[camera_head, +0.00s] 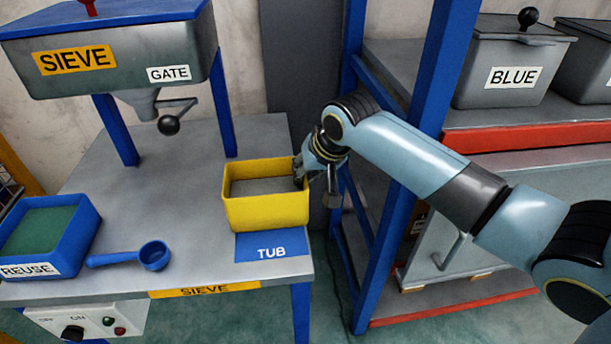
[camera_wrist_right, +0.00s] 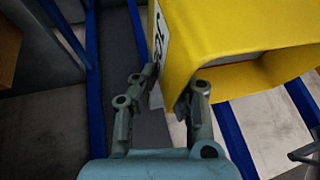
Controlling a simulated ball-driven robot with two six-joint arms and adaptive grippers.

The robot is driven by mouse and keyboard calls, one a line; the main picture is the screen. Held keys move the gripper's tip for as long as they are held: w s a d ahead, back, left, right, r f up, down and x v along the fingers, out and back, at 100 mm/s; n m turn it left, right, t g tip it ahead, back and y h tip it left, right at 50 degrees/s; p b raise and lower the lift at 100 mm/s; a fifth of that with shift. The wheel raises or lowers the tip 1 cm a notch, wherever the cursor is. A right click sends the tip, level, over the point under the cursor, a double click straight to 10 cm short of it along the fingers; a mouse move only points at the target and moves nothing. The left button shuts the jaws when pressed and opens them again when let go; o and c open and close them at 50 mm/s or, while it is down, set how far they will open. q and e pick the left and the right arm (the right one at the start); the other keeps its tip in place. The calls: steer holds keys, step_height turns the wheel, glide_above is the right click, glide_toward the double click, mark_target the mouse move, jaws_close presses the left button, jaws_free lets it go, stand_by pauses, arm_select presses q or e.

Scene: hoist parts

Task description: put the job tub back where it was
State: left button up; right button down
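The yellow job tub (camera_head: 266,209) stands upright at the right side of the sieve table, overlapping the far part of the blue TUB mat (camera_head: 272,248). Its inside looks grey. I cannot tell whether its base rests on the table or is slightly raised. My right gripper (camera_head: 304,174) is at the tub's right wall. In the right wrist view the tub (camera_wrist_right: 235,35) fills the top right, and the right gripper (camera_wrist_right: 170,85) has a finger on each side of its wall, tips drawn in against it. A label is partly visible beside one finger. My left gripper is not in view.
The sieve (camera_head: 110,55) with its gate knob (camera_head: 168,125) stands over the table. A blue REUSE tray (camera_head: 72,257) and a blue scoop (camera_head: 153,256) lie left. A blue rack post (camera_head: 440,75) and a lidded BLUE bin (camera_head: 508,75) are right. The table's middle is clear.

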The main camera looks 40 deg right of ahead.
steer(key=shift+w+r, duration=0.1)
steer(key=shift+r, duration=0.05)
steer(key=c, duration=2)
jaws_free()
steer(key=shift+f, duration=0.2)
steer(key=o, duration=0.5)
